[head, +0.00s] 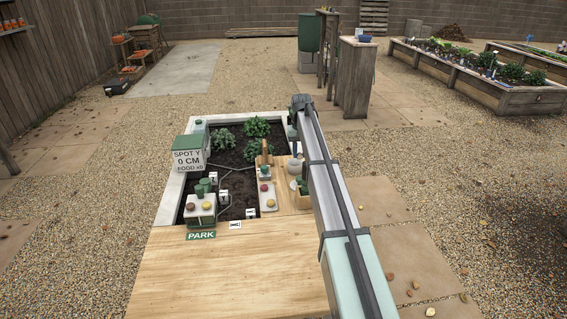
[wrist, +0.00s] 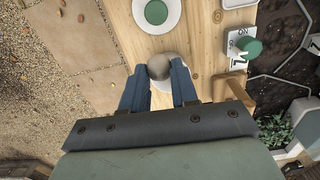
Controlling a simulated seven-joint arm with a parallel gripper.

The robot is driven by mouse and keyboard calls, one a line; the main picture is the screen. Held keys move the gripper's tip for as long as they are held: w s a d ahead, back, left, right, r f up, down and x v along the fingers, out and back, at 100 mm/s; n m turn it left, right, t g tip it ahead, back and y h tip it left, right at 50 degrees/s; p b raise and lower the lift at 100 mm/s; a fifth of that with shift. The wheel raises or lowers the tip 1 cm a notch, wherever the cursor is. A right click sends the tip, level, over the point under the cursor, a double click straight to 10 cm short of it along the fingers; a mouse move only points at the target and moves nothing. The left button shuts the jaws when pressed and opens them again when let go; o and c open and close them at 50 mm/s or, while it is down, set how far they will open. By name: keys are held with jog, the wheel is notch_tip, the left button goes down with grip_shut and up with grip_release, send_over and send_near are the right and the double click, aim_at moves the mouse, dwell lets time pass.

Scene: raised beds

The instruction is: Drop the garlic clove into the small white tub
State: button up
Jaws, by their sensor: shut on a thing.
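In the wrist view my gripper (wrist: 157,72) has its blue fingers closed around a small rounded grey-beige thing, which I take to be the garlic clove (wrist: 159,65). A round white thing (wrist: 166,84) shows below it between the fingers, mostly hidden; it may be the small white tub. The clove overlaps its edge in this view, and I cannot tell the height between them. In the head view my arm hides the clove and most of the gripper. A white round container (head: 294,166) stands beside the arm there.
A white round dish with a green disc (wrist: 157,12) stands on the wooden boards. A white block with a green knob (wrist: 244,46) is to the right. The planted soil bed (head: 235,185) lies left of my arm. Bare wooden tabletop (head: 230,275) is in front.

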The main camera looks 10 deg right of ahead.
jog(key=w+d+n, duration=0.1)
jog(key=w, duration=0.5)
jog(key=shift+r+n, duration=0.15)
jog(key=shift+n, duration=0.25)
jog(key=shift+f, duration=2.9)
jog(key=o, duration=1.1)
notch_tip(320, 180, up, 14)
jog(key=shift+d+f, duration=0.1)
